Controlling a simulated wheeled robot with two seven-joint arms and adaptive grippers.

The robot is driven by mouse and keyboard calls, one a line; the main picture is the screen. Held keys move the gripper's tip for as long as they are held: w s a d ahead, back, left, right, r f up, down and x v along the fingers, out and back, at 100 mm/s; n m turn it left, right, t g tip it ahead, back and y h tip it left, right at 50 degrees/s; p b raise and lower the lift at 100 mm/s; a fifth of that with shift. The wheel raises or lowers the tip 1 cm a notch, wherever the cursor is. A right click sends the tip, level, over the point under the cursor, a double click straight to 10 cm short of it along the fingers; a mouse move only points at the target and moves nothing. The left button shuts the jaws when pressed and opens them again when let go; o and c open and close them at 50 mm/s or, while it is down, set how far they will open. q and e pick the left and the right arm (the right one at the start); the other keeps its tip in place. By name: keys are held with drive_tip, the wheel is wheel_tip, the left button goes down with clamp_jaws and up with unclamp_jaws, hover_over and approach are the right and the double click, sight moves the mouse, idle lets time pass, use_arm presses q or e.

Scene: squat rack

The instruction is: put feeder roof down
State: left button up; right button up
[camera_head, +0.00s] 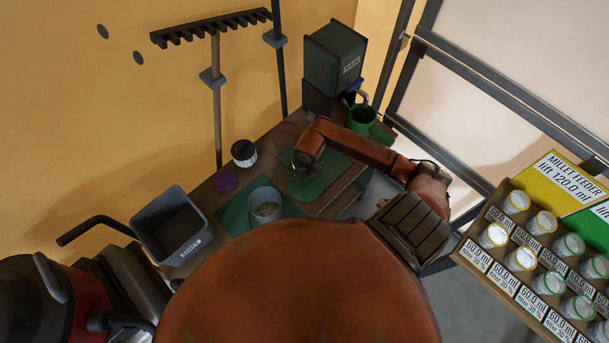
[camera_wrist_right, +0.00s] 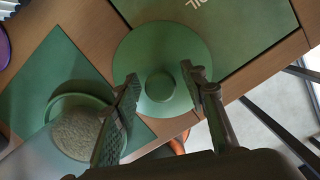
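The feeder roof is a green disc (camera_wrist_right: 158,48) with a round knob in its middle. It lies at the table's edge, partly over a green mat; in the head view, part of it (camera_head: 300,188) shows below my right gripper (camera_head: 305,163). In the right wrist view, my right gripper (camera_wrist_right: 163,75) is open, with a finger on each side of the knob and gaps to it. Whether the roof rests flat is hard to tell. An open round feeder cup (camera_head: 265,194) holding seed stands on another mat; it also shows in the wrist view (camera_wrist_right: 82,138). My left gripper is not in view.
A grey bin (camera_head: 172,225) stands at the table's left end, near a purple disc (camera_head: 225,181) and a black-and-white jar (camera_head: 243,152). A dark dispenser box (camera_head: 333,60) and green jug (camera_head: 361,117) stand at the back. A rack of labelled jars (camera_head: 515,235) is at right.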

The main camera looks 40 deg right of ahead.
wheel_tip(320, 180, up, 12)
drive_tip(key=s+b, duration=0.1)
drive_tip(key=shift+s+a, duration=0.3)
drive_tip(key=shift+s, duration=0.05)
